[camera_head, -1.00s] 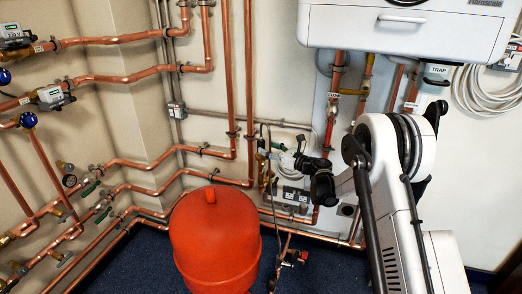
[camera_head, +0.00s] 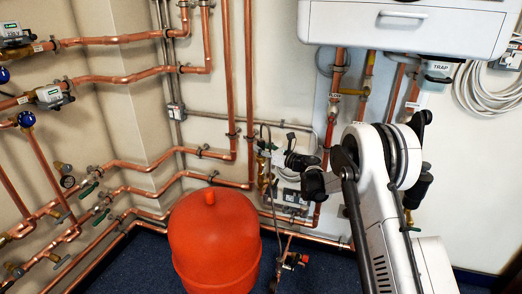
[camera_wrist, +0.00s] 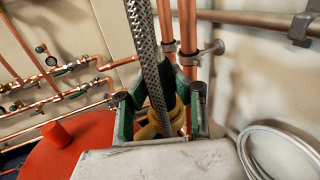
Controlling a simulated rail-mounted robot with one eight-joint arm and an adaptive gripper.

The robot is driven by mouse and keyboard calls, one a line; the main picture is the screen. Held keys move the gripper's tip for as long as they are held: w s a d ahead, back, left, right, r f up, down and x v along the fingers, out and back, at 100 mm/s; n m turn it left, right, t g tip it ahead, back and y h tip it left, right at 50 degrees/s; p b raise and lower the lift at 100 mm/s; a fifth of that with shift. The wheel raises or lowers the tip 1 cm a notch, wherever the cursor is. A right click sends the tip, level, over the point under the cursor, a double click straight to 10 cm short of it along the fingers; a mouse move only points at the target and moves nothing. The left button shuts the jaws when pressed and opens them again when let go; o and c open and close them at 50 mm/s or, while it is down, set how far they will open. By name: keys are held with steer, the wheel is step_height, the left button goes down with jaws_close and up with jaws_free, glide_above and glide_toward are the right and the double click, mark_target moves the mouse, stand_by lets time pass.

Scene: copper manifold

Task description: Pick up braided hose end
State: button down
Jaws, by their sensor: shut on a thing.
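The braided hose (camera_wrist: 147,50) is a grey woven metal strip in the wrist view. It runs from the top edge down between the fingers of my gripper (camera_wrist: 160,108). My gripper is shut on the hose, with green and dark fingers on both sides of it. A yellow part (camera_wrist: 150,131) shows low between the fingers; I cannot tell whether it belongs to the hose end. In the head view my gripper (camera_head: 290,160) is at the wall, just right of the vertical copper pipes, and its fingertips and hold on the hose are hard to make out.
The red tank (camera_head: 212,240) stands on the blue floor left of my arm. Copper pipes (camera_head: 249,85) run up the wall close to the gripper. The white boiler (camera_head: 405,28) hangs above right. A coiled white hose (camera_head: 485,88) hangs at the far right.

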mark_target(261, 138)
steer(key=shift+r, duration=0.15)
step_height(261, 138, up, 4)
steer(key=shift+f+p, duration=0.1)
steer(key=shift+p, duration=0.85)
steer(key=s+a+r+p, duration=0.3)
steer(key=s+a+r, duration=0.4)
steer(key=a, duration=0.1)
steer(key=shift+s+a, duration=0.35)
steer(key=shift+r+p, duration=1.15)
steer(key=shift+r, duration=1.1)
steer(key=shift+a, duration=0.1)
